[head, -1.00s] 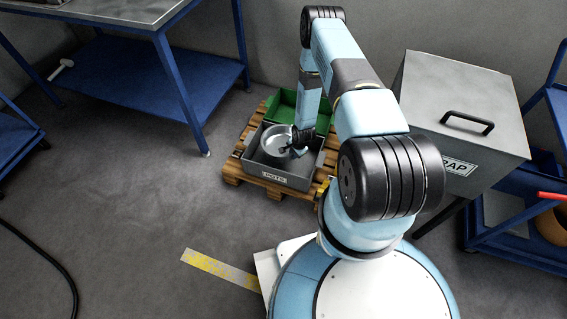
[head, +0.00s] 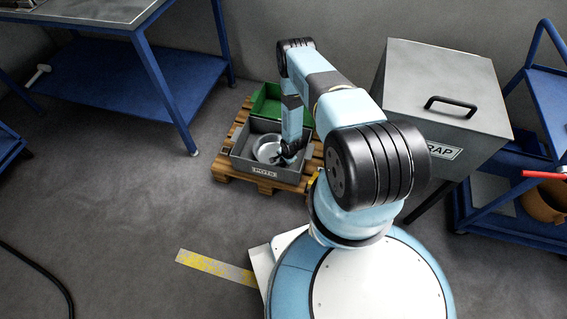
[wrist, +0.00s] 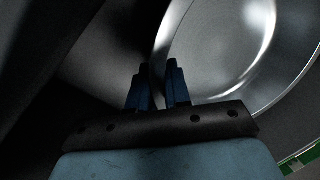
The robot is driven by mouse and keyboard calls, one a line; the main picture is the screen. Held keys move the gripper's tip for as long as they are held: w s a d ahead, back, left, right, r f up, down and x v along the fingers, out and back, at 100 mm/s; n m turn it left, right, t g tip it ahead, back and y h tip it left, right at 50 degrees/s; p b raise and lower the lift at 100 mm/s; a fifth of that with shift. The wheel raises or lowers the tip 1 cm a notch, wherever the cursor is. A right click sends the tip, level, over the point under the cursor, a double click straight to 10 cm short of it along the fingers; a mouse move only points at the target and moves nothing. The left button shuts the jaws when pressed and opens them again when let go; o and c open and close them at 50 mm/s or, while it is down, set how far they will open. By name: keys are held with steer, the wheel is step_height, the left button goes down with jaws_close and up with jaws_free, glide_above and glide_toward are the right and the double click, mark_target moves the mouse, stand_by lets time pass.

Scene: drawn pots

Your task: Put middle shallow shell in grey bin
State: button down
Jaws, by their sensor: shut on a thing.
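The shallow shell (head: 268,149) is a round, silvery metal dish. It sits low within the walls of the grey bin (head: 262,172) in the head view; I cannot tell whether it touches the floor. My gripper (head: 287,158) reaches down into the bin at the shell's right side. In the wrist view the shell (wrist: 222,45) fills the upper right, and my gripper (wrist: 160,72) is shut on its rim, with the fingertips close together at the wall. The fingers and arm hide part of the shell's right edge.
The grey bin stands on a wooden pallet (head: 222,168), with a green bin (head: 267,101) behind it. A large grey scrap box (head: 440,90) stands to the right. A blue table (head: 130,80) is at the left. Floor in front of the pallet is clear.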

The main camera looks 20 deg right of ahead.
steer(key=shift+f, duration=0.45)
steer(key=c, duration=1.1)
jaws_free()
steer(key=shift+r, duration=0.1)
steer(key=v, duration=1.2)
steer(key=shift+w, duration=0.1)
